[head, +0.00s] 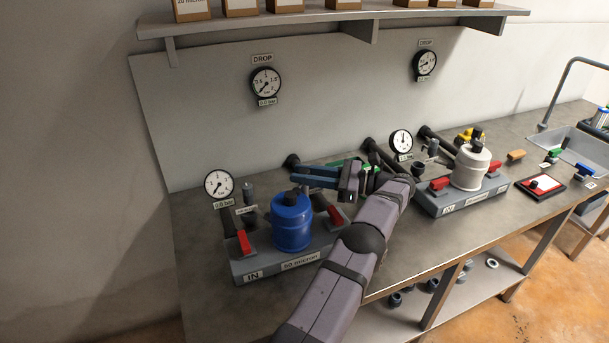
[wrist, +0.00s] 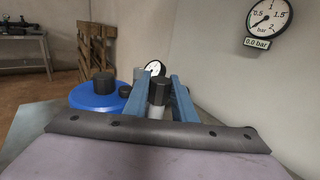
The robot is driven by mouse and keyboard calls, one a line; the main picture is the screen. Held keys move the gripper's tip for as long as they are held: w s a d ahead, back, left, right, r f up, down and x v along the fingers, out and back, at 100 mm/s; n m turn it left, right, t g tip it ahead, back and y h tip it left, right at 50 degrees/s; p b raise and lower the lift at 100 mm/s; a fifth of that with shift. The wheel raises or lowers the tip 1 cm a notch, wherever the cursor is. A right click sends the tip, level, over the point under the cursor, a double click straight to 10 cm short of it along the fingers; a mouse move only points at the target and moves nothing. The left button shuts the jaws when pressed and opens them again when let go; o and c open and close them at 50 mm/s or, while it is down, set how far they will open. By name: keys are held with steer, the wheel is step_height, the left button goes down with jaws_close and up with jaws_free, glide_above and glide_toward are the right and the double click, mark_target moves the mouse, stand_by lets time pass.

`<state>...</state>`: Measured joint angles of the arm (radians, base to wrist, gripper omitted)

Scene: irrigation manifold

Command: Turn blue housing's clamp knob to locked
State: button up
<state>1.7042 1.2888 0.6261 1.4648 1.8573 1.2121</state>
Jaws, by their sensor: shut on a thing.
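The blue housing (head: 291,225) stands upright on a grey base (head: 243,272) marked IN and 50 micron, with a black knob (head: 291,197) on top. In the wrist view the blue housing (wrist: 85,97) and its black top knob (wrist: 104,83) are left of my fingers. My gripper (head: 297,176) reaches left, behind the housing. In the wrist view my gripper (wrist: 159,92) has its two blue fingers shut on a dark knob (wrist: 158,90) above a pale stem. I cannot tell whether this is the clamp knob. Its lock marking does not show.
Red handles (head: 244,241) flank the housing, and a gauge (head: 219,185) stands at its back left. A shelf (head: 330,17) hangs above.

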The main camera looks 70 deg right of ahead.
mark_target(304, 171)
steer(key=o, duration=1.1)
steer(key=shift+r, duration=0.1)
step_height(304, 171, up, 10)
steer(key=shift+f, duration=0.1)
